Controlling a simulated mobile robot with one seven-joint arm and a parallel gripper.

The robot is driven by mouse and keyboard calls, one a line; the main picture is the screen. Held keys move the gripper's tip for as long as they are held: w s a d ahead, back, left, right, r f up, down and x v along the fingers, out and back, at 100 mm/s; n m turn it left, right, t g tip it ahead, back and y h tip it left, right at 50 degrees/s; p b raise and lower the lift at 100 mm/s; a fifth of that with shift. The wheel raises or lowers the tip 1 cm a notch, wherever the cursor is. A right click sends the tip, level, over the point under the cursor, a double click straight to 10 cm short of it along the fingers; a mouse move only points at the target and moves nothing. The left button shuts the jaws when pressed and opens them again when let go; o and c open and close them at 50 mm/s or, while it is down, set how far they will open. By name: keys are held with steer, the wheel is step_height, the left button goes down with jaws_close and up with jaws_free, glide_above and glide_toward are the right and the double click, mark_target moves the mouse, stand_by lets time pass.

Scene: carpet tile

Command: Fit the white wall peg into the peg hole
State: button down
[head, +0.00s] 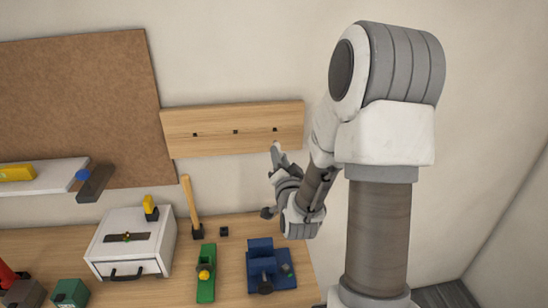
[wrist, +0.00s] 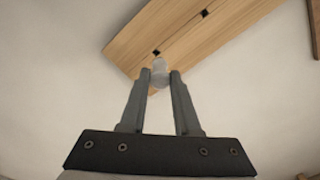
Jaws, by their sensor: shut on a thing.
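The white wall peg (wrist: 160,68) sits between the two fingertips of my gripper (wrist: 160,80), which is shut on it. In the wrist view the peg overlaps the edge of the wooden wall board (wrist: 185,30), just below a dark square peg hole (wrist: 156,53). I cannot tell whether it touches the board. A second hole (wrist: 204,12) lies farther up the board. In the head view the board (head: 215,145) has three holes in a row. My gripper (head: 277,152) is at its lower right, below the rightmost hole (head: 275,129). The peg cannot be made out there.
Below the board is a wooden bench with a white drawer box (head: 130,242), a mallet (head: 191,205), a green plane (head: 206,272) and a blue vise (head: 268,265). A shelf (head: 45,177) and brown panel (head: 75,100) are at left.

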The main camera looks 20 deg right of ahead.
mark_target(279, 145)
steer(key=shift+s+d+r, duration=0.1)
steer(key=shift+d, duration=0.35)
steer(key=shift+b, duration=0.5)
steer(key=shift+b+x, duration=0.75)
steer(key=shift+x, duration=2.15)
steer(key=shift+b, duration=1.45)
steer(key=shift+b+x, duration=0.85)
steer(key=shift+x, duration=0.8)
steer(key=c, duration=0.6)
jaws_free()
steer(key=shift+d, duration=0.1)
steer(key=shift+o, duration=0.2)
steer(key=shift+s, duration=0.1)
